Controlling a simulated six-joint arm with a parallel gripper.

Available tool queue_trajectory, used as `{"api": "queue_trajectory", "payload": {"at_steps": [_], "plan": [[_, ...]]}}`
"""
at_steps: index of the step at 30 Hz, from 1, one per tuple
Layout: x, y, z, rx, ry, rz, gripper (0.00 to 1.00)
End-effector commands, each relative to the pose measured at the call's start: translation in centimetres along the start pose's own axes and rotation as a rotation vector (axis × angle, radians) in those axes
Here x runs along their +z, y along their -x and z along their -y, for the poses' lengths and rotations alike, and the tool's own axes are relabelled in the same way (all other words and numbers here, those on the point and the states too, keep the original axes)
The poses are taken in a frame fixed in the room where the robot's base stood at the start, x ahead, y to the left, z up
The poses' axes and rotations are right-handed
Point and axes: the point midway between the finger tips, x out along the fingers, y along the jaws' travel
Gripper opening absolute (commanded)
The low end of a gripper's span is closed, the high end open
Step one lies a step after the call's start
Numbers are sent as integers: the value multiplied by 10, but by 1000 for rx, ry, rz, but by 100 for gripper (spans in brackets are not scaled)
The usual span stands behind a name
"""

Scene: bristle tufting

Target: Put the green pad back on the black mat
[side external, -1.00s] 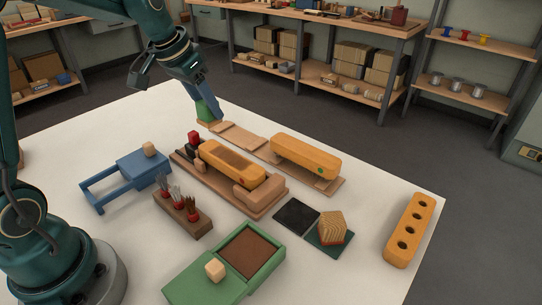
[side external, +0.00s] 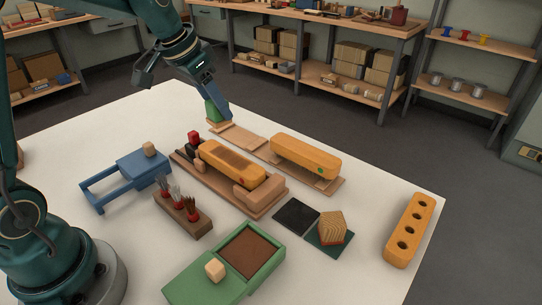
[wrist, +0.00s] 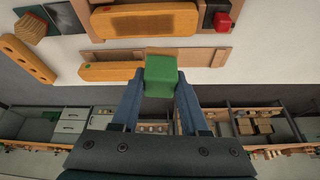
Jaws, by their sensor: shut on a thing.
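My gripper (wrist: 160,88) is shut on the green pad (wrist: 160,70), a block held between the two blue fingers in the wrist view. In the side view the green pad (side external: 212,111) is at the far end of a tan board (side external: 241,137), partly hidden by a finger. I cannot tell whether it touches the board. The black mat (side external: 296,216) lies flat and bare on the white table, nearer the camera and to the right of my gripper (side external: 220,114).
A yellow block (side external: 305,155) and a wooden fixture with another yellow block (side external: 232,163) stand between pad and mat. A bristle bundle (side external: 332,228) on a dark green mat adjoins the black mat. A green box (side external: 262,270) and holed yellow block (side external: 410,228) stand nearby.

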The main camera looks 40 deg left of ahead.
Motion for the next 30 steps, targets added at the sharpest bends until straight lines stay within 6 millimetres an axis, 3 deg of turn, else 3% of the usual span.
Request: {"api": "queue_trajectory", "payload": {"at_steps": [6,14,24,30], "plan": [[2,-15,-61,87,-180,6,0],[6,-28,-103,124,-245,18,0],[8,-74,-173,122,-245,18,0],[8,-89,-197,120,-239,15,0]]}}
